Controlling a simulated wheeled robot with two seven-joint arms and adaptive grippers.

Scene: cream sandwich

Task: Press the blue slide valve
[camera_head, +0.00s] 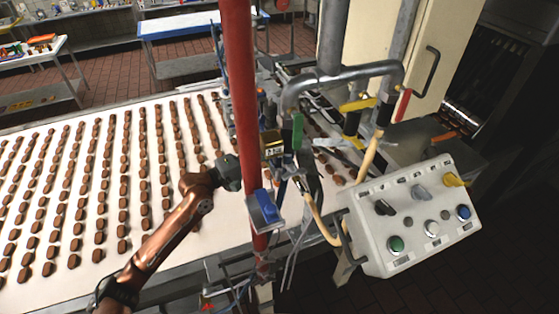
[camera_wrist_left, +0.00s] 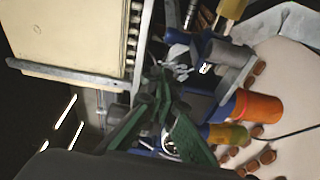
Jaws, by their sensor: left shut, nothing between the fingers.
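My left arm comes in from the left in the head view. Its gripper body (camera_head: 228,172) is beside the red pipe, and the pipe hides the fingers. In the left wrist view the green fingers of my left gripper (camera_wrist_left: 160,80) are together with nothing between them, pointing into a cluster of machine fittings. Blue fittings (camera_wrist_left: 178,37) show just beyond the fingertips; I cannot tell which one is the slide valve or whether the fingers touch it. A blue-faced box (camera_head: 267,207) is on the red pipe in the head view. My right gripper is not in view.
A red vertical pipe (camera_head: 240,110) stands close to my left wrist. A white belt (camera_head: 110,240) carries rows of brown biscuits. A control panel (camera_head: 375,245) with knobs and buttons is at the right. An orange cylinder (camera_wrist_left: 258,106) sits right of the fingers.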

